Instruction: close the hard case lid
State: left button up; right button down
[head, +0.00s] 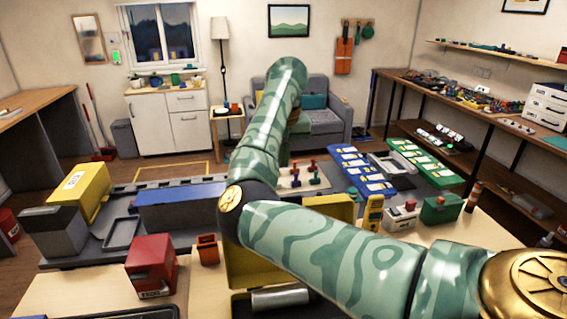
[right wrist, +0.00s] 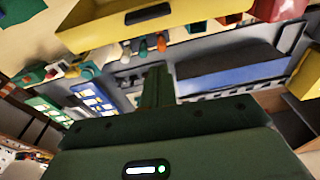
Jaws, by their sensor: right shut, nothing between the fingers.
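The hard case is yellow, and its open lid (head: 335,208) stands raised behind a dark base (head: 240,305) at the bottom of the head view. My right arm crosses in front and hides much of the lid. A grey cylinder (head: 280,297) lies in the base. In the right wrist view a yellow panel of the case with a black handle (right wrist: 148,13) shows at the top. My right gripper (right wrist: 157,75) is shut and empty, apart from the panel; in the head view my arm largely hides it. My left gripper is not in view.
A yellow multimeter (head: 373,212) stands right of the lid. Pale tabletop is bare at the front right.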

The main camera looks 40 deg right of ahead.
jog(key=f, duration=0.2)
jog(key=s+f, duration=0.1)
jog(key=f, duration=0.1)
jog(key=s+a+f+p, duration=0.1)
jog(key=f, duration=0.1)
jog(key=shift+f, duration=0.25)
jog(key=shift+s+a, duration=0.2)
jog(key=shift+s, duration=0.1)
jog(key=shift+f, duration=0.1)
